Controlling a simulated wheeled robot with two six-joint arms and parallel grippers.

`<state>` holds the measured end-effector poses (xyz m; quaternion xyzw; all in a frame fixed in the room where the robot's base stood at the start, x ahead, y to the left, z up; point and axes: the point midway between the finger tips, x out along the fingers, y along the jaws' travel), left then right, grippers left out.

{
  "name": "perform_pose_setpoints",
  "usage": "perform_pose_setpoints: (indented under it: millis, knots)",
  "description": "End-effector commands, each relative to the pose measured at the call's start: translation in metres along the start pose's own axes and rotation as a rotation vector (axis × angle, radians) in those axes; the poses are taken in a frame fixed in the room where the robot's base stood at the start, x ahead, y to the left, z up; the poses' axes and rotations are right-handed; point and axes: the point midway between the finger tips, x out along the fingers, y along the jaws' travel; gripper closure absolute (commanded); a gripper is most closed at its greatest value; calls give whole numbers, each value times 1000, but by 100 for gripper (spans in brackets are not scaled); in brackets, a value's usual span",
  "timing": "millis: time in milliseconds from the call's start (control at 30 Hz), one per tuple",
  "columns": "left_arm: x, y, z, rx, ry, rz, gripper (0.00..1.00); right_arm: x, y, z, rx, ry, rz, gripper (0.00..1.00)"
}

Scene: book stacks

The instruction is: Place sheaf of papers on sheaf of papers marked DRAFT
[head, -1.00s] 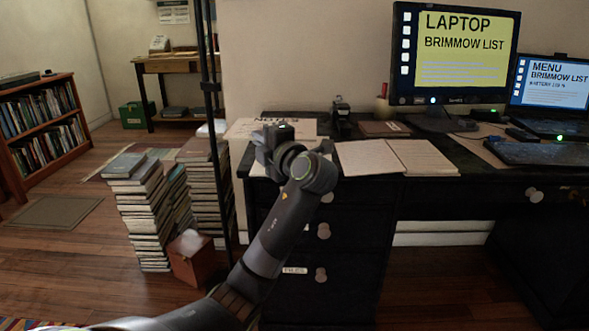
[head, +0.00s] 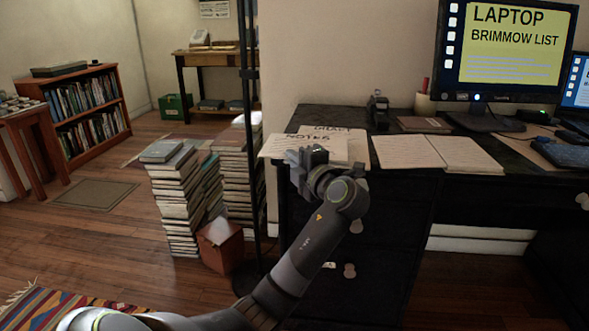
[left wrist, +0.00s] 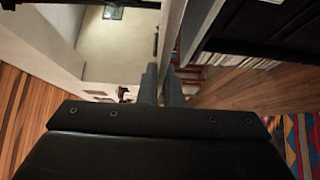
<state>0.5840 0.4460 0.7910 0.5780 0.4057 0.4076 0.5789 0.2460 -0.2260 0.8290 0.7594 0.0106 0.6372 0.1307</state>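The sheaf of papers marked NOTES (head: 306,141) is at the left end of the black desk, its near edge at my left gripper (head: 297,160). The gripper is shut on that edge. The sheaf marked DRAFT (head: 340,129) lies on the desk just behind, partly covered from view by the NOTES sheaf. I cannot tell whether the two touch. My right gripper is not in view.
An open notebook (head: 437,152) lies right of the sheaves, with a closed book (head: 424,124) and a dark device (head: 378,112) behind. The monitor (head: 505,45) stands farther right. A thin dark pole (head: 248,110) and book stacks (head: 176,200) stand left of the desk.

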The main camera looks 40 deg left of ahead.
Motion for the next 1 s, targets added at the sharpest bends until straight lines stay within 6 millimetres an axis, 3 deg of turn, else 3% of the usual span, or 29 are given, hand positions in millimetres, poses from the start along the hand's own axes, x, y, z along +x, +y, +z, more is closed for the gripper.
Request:
perform_pose_setpoints:
  millis: [100, 500, 533, 667, 1000]
  knots:
    - [0, -19, 0, 2, -1, -1, 100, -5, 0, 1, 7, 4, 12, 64]
    - [0, -24, 0, -1, -1, 1, 100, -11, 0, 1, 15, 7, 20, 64]
    - [0, -22, 0, 0, -1, 0, 91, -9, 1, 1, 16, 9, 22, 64]
    - [0, -22, 0, 0, -1, 0, 74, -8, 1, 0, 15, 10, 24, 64]
    - [0, -20, 0, 0, -1, 0, 73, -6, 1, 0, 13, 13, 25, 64]
